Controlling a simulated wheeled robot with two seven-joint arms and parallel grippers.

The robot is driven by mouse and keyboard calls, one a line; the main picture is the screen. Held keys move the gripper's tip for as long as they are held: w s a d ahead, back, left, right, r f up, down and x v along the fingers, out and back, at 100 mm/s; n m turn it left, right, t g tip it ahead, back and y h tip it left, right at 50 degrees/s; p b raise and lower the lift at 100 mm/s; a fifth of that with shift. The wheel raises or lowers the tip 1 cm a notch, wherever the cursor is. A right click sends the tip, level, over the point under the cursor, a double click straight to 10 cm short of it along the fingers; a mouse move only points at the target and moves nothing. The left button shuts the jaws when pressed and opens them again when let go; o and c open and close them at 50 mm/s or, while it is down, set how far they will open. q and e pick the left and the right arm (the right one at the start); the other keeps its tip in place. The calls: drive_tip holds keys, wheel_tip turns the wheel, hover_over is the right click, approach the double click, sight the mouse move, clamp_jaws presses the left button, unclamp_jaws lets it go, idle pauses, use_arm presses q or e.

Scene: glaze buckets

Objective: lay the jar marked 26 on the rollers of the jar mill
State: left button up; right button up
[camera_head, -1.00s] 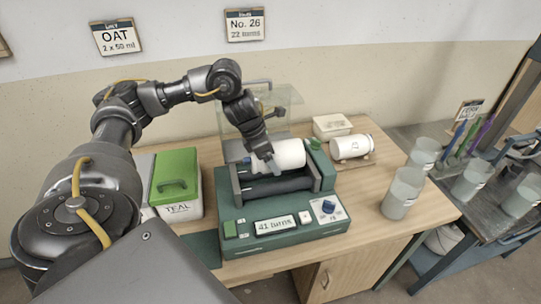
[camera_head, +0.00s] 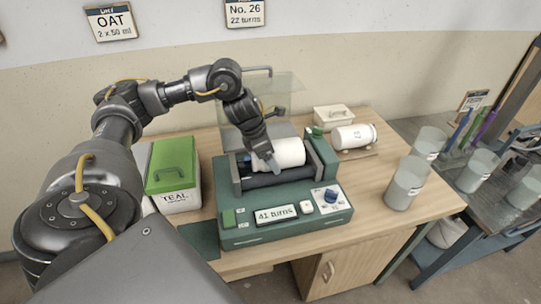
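The jar mill (camera_head: 283,228) is a green machine on the wooden table, with dark rollers (camera_head: 270,181) and a display reading 41 turns. A white jar (camera_head: 285,153) lies on its side at the rollers; no number on it is readable. Whether it fully rests on them I cannot tell. My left gripper (camera_head: 269,162) comes down over the jar's left end and appears shut on it; the fingers partly hide that end. A second white jar (camera_head: 353,137) lies to the right of the mill, its dark marking too small to read surely. My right gripper is out of view.
A clear cover (camera_head: 240,100) stands raised behind the rollers. A green-lidded TEAL box (camera_head: 173,168) is left of the mill. A small cream box (camera_head: 333,118) is behind. Translucent buckets (camera_head: 406,183) stand to the right. A wall card (camera_head: 245,12) reads No. 26, 22 turns.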

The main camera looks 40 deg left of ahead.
use_arm(q)
drive_tip(key=shift+w+r, duration=0.1)
drive_tip(key=o, duration=1.2)
drive_tip(key=shift+s, duration=0.2)
drive_tip(key=shift+r, duration=0.2)
drive_tip(key=p+v, duration=0.2)
drive_tip(key=v, duration=0.7)
drive_tip(key=shift+r, duration=0.2)
drive_tip(key=shift+s+a+r, duration=0.15)
drive_tip(key=shift+s+r, duration=0.1)
drive_tip(key=shift+r, duration=0.2)
